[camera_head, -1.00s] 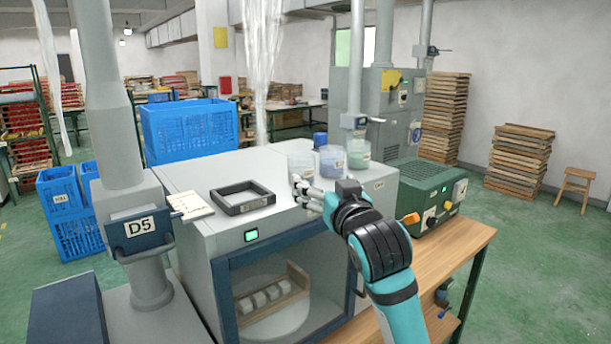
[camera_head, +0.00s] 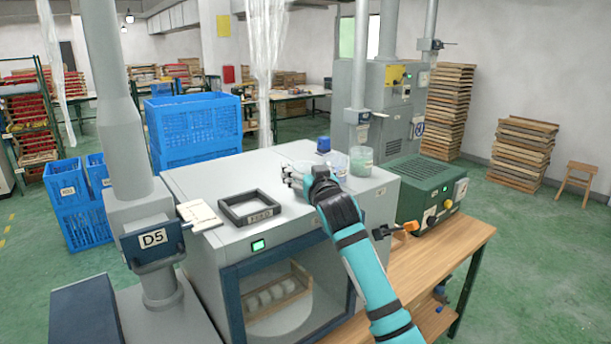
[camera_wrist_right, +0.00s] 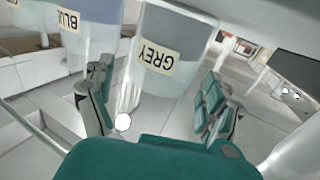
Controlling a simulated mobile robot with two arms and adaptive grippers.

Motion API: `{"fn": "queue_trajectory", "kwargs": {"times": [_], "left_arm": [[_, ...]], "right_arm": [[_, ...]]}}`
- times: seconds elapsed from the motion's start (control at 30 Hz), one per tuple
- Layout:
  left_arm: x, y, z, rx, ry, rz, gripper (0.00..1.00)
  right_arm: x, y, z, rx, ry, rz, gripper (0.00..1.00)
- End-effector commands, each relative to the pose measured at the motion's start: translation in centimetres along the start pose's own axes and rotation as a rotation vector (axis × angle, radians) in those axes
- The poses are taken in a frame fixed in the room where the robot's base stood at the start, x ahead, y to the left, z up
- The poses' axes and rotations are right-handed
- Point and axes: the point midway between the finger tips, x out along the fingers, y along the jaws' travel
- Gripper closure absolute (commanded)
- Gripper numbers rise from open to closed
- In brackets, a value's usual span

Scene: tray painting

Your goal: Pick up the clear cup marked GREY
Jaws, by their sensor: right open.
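The clear cup marked GREY (camera_wrist_right: 178,55) holds pale grey contents and carries a cream label. In the right wrist view it stands between the two spread fingers of my right gripper (camera_wrist_right: 155,98). Gaps show on both sides, so the gripper is open around it. In the head view my right gripper (camera_head: 291,177) is low over the cabinet top, and the arm and hand hide most of the GREY cup. My left gripper is not in view.
A green-filled cup (camera_head: 361,161) stands right of the blue one. A small blue object (camera_head: 323,144) is behind. The cups stand on a grey cabinet (camera_head: 200,180) with a dark square frame (camera_head: 228,214) at its left. A green machine (camera_head: 425,185) is at right.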

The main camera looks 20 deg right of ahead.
Motion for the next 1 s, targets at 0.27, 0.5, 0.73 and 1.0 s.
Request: {"fn": "queue_trajectory", "kwargs": {"times": [0.27,0.5,0.73,1.0], "left_arm": [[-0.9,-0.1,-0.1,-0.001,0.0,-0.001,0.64],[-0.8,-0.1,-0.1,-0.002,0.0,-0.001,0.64],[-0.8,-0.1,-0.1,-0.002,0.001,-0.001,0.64],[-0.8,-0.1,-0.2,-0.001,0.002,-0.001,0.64]], "right_arm": [[1.9,0.0,0.1,0.001,0.0,-0.001,0.13],[1.9,0.0,0.1,0.001,0.0,-0.001,0.21],[1.9,0.0,0.1,0.001,0.0,0.0,0.51],[1.9,0.0,0.1,0.001,0.0,0.0,0.77]]}}
